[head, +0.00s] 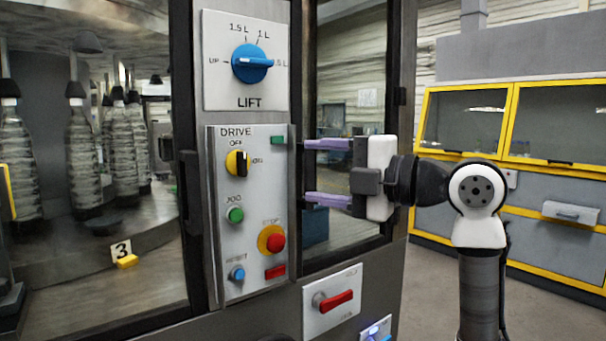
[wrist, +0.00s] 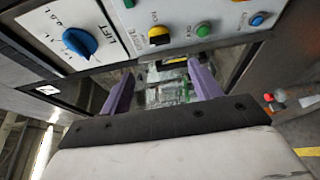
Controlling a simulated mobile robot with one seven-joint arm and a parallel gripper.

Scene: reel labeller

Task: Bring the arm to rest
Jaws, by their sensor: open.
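My gripper (head: 308,170) is open, its two purple fingers apart, one above the other, with nothing between them in the head view. The fingers point left, just right of the DRIVE panel (head: 250,205); I cannot tell whether they touch anything. My arm reaches in from the right. In the wrist view my gripper (wrist: 160,70) shows both fingers spread, with the panel's controls beyond the tips. The blue LIFT knob (head: 252,63) has its pointer toward the right-hand mark. The yellow and black DRIVE switch (head: 237,163) sits below it.
A red stop button (head: 271,240), a green jog button (head: 235,215) and a blue button (head: 237,274) are on the panel. A red-handled switch (head: 333,301) is lower right. Bottles stand behind glass at left. Yellow-framed cabinets (head: 510,122) stand at right, with open floor before them.

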